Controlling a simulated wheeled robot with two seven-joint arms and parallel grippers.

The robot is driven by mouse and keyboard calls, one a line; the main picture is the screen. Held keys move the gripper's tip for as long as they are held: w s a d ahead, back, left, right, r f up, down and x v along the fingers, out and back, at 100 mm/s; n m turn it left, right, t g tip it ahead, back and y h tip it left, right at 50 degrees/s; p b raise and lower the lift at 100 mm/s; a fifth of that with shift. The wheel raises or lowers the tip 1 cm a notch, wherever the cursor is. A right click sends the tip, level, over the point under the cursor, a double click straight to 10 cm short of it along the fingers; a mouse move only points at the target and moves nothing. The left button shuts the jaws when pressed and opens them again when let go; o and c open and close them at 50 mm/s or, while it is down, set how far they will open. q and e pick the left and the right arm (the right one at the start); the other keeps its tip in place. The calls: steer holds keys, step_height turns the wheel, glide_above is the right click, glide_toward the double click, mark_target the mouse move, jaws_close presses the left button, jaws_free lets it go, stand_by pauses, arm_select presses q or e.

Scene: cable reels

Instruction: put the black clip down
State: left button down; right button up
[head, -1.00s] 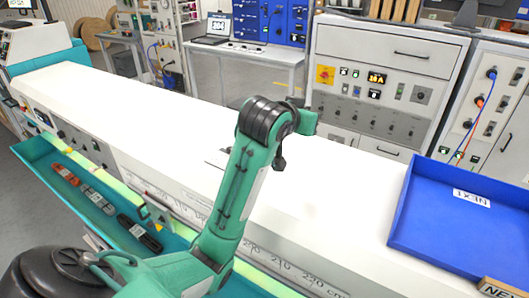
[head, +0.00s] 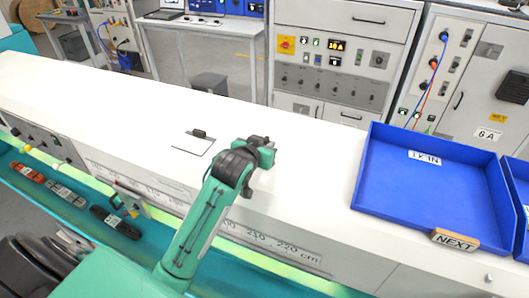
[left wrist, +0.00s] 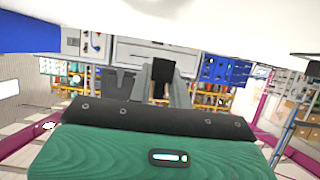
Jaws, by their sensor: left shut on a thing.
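My left gripper (head: 262,147) is over the white bench top (head: 300,150), left of the blue tray. It is shut on a small dark thing, which I take for the black clip. In the left wrist view the black clip (left wrist: 163,72) shows as a dark block between the two grey fingers. In the head view the clip is hardly distinguishable from the dark wrist and fingers. I cannot tell whether it touches the bench. My right gripper is out of view.
A blue tray (head: 368,190) stands on the bench at the right, with a NEXT sign (head: 455,241) at its front. A thin outlined plate with a small dark piece (head: 199,133) lies left of my gripper. Orange, grey and black pieces (head: 115,222) lie in the teal trough (head: 150,246).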

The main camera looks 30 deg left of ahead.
arm_select(q)
step_height(320, 180, down, 3)
steer(key=shift+f+p, duration=0.2)
steer(key=shift+p, duration=0.3)
steer(key=shift+f, duration=0.25)
steer(key=shift+f, duration=0.2)
steer(key=c, duration=1.3)
jaws_free()
steer(key=shift+s+r, duration=0.1)
steer(key=shift+r, duration=0.05)
